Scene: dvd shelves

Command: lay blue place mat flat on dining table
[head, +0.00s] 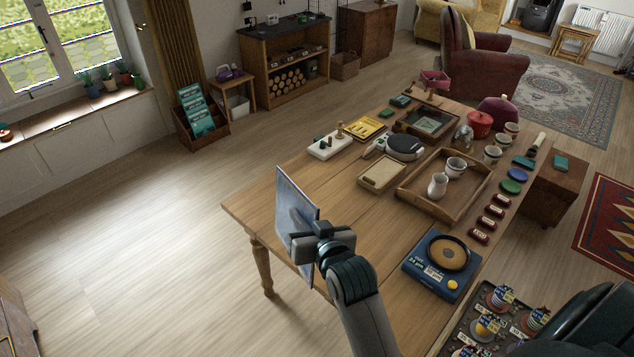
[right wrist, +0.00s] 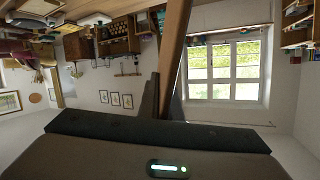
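The blue place mat (head: 293,212) stands nearly upright, a thin stiff sheet seen at a slant in the head view. My right gripper (head: 313,232) is shut on its right side and holds it by the near-left edge of the dining table (head: 345,215). The gripper hides part of the mat. In the right wrist view, a thin brownish strip (right wrist: 175,50) rises from between the fingers (right wrist: 166,100); it appears to be the mat seen edge-on. My left gripper is not in view.
The table's near-left top is bare. Beyond it are a shallow tan tray (head: 382,173), a wooden tray (head: 470,215) with a white jug and cup, and a white board (head: 329,146). A blue scale-like box (head: 441,266) sits near the right edge. Open floor lies left.

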